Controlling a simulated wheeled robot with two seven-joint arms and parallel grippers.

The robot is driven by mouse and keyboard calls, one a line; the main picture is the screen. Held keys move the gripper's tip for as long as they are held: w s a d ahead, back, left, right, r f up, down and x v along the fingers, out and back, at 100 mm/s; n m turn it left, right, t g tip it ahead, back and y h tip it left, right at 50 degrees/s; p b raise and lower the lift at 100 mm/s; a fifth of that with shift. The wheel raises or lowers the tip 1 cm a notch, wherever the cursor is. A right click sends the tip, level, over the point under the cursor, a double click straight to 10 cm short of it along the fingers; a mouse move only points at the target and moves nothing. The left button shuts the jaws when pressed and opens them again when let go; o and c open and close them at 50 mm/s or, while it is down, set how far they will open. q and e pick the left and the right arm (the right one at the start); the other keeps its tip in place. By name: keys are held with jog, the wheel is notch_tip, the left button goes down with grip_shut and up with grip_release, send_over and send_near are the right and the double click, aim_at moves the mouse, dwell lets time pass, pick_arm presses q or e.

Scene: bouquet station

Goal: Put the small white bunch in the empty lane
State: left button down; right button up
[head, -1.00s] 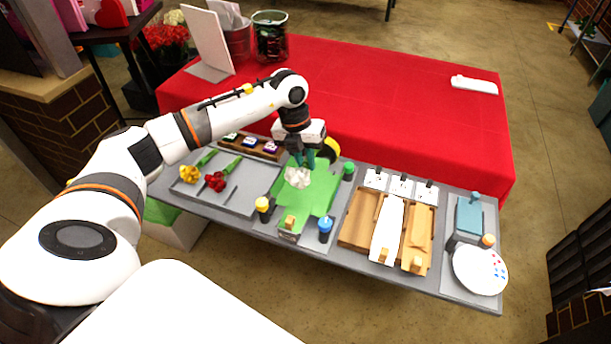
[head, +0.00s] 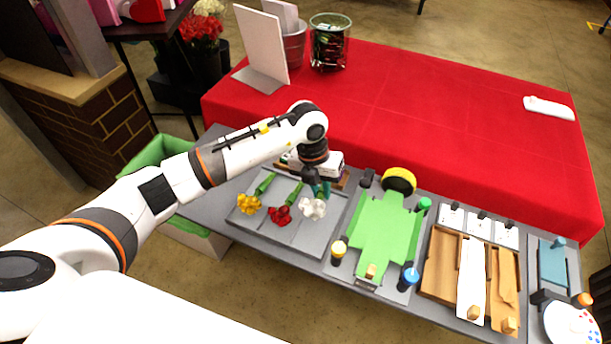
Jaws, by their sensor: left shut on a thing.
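The small white bunch (head: 313,208) is at the right lane of the grey tray (head: 297,237), its blooms toward the tray's front. My left gripper (head: 320,188) is shut on its stems from above. I cannot tell whether the bunch touches the tray floor. A yellow bunch (head: 249,204) lies in the left lane and a red bunch (head: 280,215) in the middle lane, both with green stems pointing back. My right gripper is not in view.
A green cross-shaped sheet (head: 385,230) lies right of the tray, with small bottles and a yellow tape roll (head: 399,180) around it. Wooden compartments (head: 443,265) stand farther right. A red-covered table (head: 440,110) lies behind, mostly clear.

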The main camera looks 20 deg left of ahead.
pick_arm(q)
jog(key=shift+s+d+f+b, duration=0.1)
jog(key=shift+d+f+b, duration=0.2)
jog(key=shift+f, duration=0.4)
jog(key=shift+f+b, duration=0.4)
jog(key=shift+b, duration=0.1)
notch_tip(320, 180, down, 4)
jog(key=b, duration=0.3)
jog(key=shift+a+f, duration=0.15)
jog(key=shift+f+b, duration=0.65)
jog(key=shift+f, duration=0.1)
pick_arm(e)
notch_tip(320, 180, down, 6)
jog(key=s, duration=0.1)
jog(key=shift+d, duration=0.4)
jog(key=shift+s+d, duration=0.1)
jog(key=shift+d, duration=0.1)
pick_arm(q)
jog(key=shift+f+b, duration=0.3)
jog(key=shift+f, duration=0.05)
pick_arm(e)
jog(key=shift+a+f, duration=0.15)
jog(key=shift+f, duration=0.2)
